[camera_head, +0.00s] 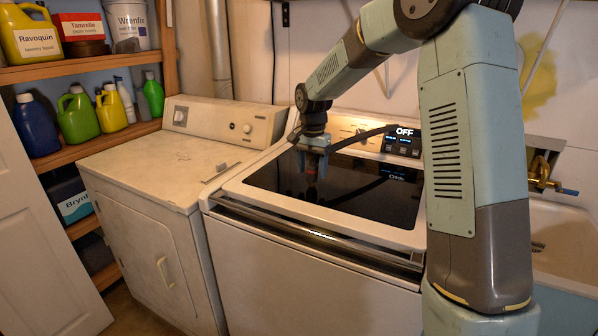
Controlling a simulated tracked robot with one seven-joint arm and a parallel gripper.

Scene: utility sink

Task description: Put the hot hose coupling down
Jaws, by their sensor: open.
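My gripper (312,170) points down just above the black glass lid of the washer (330,185), left of its middle. It is small in the view and its jaws are open. A small reddish-brown patch (312,179) shows between or just under its fingertips; I cannot tell whether it is the hose coupling or a reflection. A dark hose or cable (360,137) runs from near my gripper to the right, in front of the washer's control panel. No coupling can be made out clearly.
The washer's display (403,132) reads OFF. A dryer (155,165) with a bare top stands on the left. Shelves (85,65) with several bottles are beyond it. A brass faucet (542,176) and a sink (565,240) are at the right, partly behind my arm.

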